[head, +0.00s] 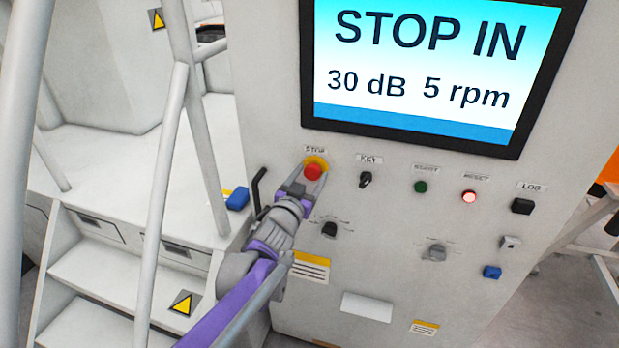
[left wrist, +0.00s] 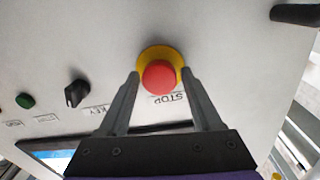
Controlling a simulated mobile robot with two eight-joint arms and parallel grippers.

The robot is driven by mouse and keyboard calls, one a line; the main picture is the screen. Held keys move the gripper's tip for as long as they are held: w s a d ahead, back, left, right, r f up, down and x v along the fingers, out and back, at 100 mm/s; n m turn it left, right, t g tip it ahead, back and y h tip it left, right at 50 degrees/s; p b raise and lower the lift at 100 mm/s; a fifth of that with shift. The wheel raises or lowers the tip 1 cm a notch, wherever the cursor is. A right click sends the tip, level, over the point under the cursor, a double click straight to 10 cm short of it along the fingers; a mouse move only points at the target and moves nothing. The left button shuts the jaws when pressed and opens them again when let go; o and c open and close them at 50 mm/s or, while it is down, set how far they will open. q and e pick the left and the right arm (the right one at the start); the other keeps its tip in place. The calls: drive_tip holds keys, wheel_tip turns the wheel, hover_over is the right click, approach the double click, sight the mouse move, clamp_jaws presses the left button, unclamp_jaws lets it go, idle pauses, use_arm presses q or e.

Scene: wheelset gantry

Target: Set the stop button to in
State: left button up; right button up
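The stop button (head: 313,171) is a red mushroom head on a yellow collar, under a STOP label on the grey panel. It also shows in the left wrist view (left wrist: 159,75), upside down. My left gripper (head: 308,181) is right in front of it. In the left wrist view its two fingers (left wrist: 159,80) stand apart, one on each side of the button; I cannot tell whether they touch it. The screen (head: 430,70) above reads STOP IN, 30 dB, 5 rpm. My right gripper is not in view.
Right of the stop button are a black key switch (head: 365,180), a green button (head: 421,187) and a lit red reset button (head: 469,197). Knobs (head: 329,229) sit below. A black bent handle (head: 258,188) is left of my gripper. Steps (head: 110,265) and grey rails (head: 162,200) stand at left.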

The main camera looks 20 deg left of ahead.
use_arm(q)
drive_tip(key=shift+o, duration=0.8)
drive_tip(key=shift+s, duration=0.2)
drive_tip(key=s+b, duration=0.1)
drive_tip(key=s, duration=0.9)
drive_tip(key=shift+s+a, duration=0.25)
drive_tip(key=shift+a, duration=0.2)
drive_tip(key=s+f+n+g+y+p, duration=0.1)
drive_tip(key=s+f+n+g, duration=0.1)
drive_tip(key=s+f+g, duration=1)
drive_tip(key=s+f, duration=0.8)
drive_tip(key=s, duration=0.4)
drive_tip(key=shift+s+d+f+n+g+y, duration=0.2)
drive_tip(key=shift+d+n+g+y, duration=0.1)
drive_tip(key=shift+d+n, duration=0.1)
